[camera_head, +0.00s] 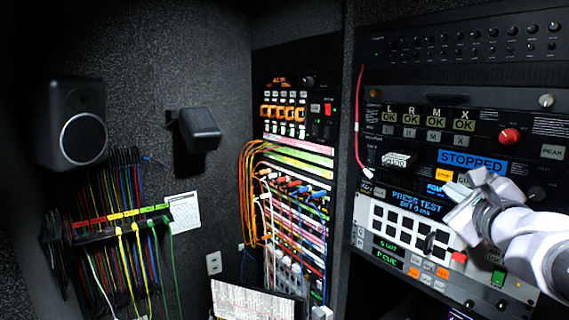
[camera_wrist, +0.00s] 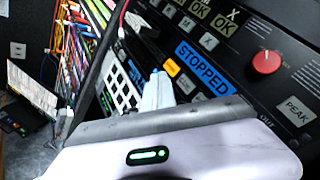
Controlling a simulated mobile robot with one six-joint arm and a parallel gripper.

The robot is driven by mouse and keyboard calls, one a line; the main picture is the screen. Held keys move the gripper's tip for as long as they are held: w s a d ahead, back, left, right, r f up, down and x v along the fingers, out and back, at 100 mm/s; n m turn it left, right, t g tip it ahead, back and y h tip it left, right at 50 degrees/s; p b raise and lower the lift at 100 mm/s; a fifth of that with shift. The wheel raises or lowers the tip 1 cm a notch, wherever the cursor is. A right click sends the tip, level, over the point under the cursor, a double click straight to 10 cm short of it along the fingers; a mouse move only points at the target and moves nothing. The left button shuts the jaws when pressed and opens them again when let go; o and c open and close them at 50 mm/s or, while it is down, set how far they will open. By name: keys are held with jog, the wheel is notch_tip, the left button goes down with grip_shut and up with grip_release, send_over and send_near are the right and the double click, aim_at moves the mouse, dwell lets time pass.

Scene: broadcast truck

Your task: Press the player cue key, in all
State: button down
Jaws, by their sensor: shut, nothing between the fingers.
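The player's blue display (camera_head: 472,161) reads STOPPED; the same display (camera_wrist: 204,70) is large in the wrist view. A lit orange key (camera_head: 443,175) sits below its left end and shows in the wrist view (camera_wrist: 171,67). I cannot read its legend. Lower down, a green-lettered P CUE label (camera_head: 386,257) stands at the left of another panel. My gripper (camera_head: 455,213) is shut and empty in front of the rack, below the STOPPED display. In the wrist view its fingertips (camera_wrist: 156,77) appear just below-left of the orange key; contact cannot be told. My gripper hides some keys beside it.
A red knob (camera_head: 509,136) and a PEAK key (camera_head: 552,152) stick out above. Patch cables (camera_head: 262,165) hang at the left; a red cable (camera_head: 357,115) hangs nearer.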

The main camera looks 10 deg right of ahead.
jog(key=shift+w+d, duration=0.4)
jog(key=shift+d, duration=0.3)
jog(key=shift+w+d, duration=0.35)
jog(key=shift+d, duration=0.3)
jog(key=shift+w+d, duration=0.4)
jog(key=shift+d, duration=0.3)
dwell(0.5)
jog(key=shift+w+d, duration=0.25)
jog(key=shift+d, duration=0.1)
jog(key=shift+w+d, duration=0.1)
jog(key=shift+d, duration=0.15)
dwell(0.6)
jog(key=shift+a, duration=0.1)
jog(key=shift+s+a+b, duration=0.4)
jog(key=shift+a, duration=0.15)
jog(key=shift+s+a+b, duration=0.3)
jog(key=shift+s+a, duration=0.1)
jog(key=shift+a, duration=0.3)
jog(key=shift+s+a+b, duration=0.3)
jog(key=shift+s+a, duration=0.1)
jog(key=shift+a, duration=0.35)
jog(key=shift+s+a+b, duration=0.3)
jog(key=shift+s+a, duration=0.1)
jog(key=shift+a, duration=0.3)
